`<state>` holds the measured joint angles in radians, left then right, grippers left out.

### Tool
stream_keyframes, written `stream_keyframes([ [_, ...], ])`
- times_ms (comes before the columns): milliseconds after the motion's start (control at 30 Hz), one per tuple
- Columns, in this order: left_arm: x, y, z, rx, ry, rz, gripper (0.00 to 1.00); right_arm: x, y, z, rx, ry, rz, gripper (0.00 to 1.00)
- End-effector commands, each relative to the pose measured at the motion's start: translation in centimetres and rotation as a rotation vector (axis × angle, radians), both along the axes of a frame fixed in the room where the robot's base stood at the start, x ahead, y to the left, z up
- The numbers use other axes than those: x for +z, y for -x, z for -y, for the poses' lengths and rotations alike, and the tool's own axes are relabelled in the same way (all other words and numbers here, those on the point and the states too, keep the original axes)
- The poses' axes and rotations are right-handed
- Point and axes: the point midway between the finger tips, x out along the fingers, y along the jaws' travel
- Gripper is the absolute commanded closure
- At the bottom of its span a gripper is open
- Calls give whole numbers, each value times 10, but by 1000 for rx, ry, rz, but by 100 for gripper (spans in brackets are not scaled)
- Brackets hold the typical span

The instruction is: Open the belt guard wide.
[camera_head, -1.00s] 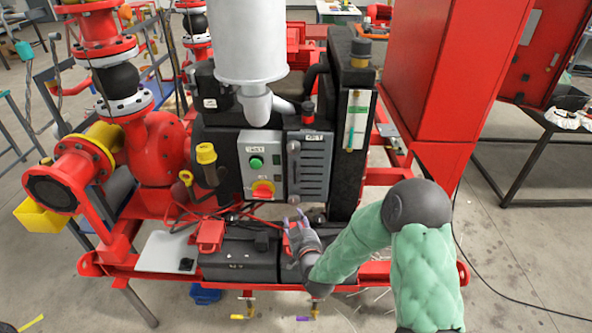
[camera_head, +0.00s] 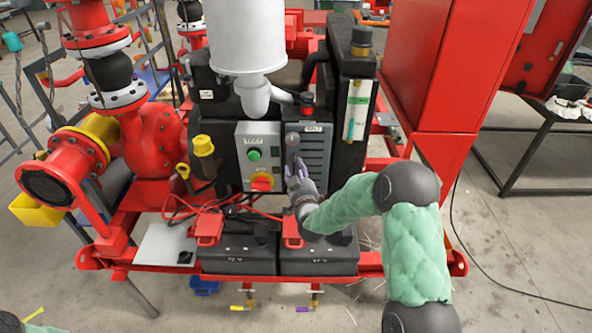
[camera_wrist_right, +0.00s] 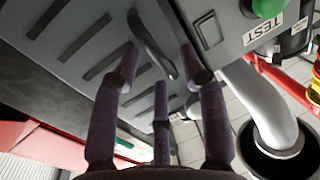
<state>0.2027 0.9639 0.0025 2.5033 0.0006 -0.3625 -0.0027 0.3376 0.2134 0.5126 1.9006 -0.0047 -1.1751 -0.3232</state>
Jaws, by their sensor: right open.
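The belt guard (camera_head: 316,152) is a grey slatted panel on the front of the engine, right of the control box, and it looks closed. It fills the upper left of the right wrist view (camera_wrist_right: 85,25), with a dark curved handle (camera_wrist_right: 152,42) on it. My right gripper (camera_head: 297,170) is in front of the guard's lower left side. In the wrist view its purple fingers (camera_wrist_right: 158,85) are spread, with the handle between and just beyond the fingertips. I cannot tell whether they touch it. My left gripper is out of view.
The control box (camera_head: 258,157) with a green button and red-yellow switch is close on the left. Black battery boxes (camera_head: 318,260) stand below on the red skid frame. A grey-white exhaust (camera_head: 247,40) hangs above. A tall red cabinet (camera_head: 450,70) stands to the right.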

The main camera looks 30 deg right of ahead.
Motion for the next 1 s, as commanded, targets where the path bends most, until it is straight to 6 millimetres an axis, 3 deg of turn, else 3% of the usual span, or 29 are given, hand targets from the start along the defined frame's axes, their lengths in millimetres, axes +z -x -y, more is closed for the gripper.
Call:
stream_keyframes([
  [433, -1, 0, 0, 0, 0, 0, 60, 0, -9, 3, 0, 0, 0, 56],
  [600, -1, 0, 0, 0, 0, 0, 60, 0, -9, 3, 0, 0, 0, 100],
  [1000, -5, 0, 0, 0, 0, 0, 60, -1, -6, 4, 21, 0, 0, 100],
])
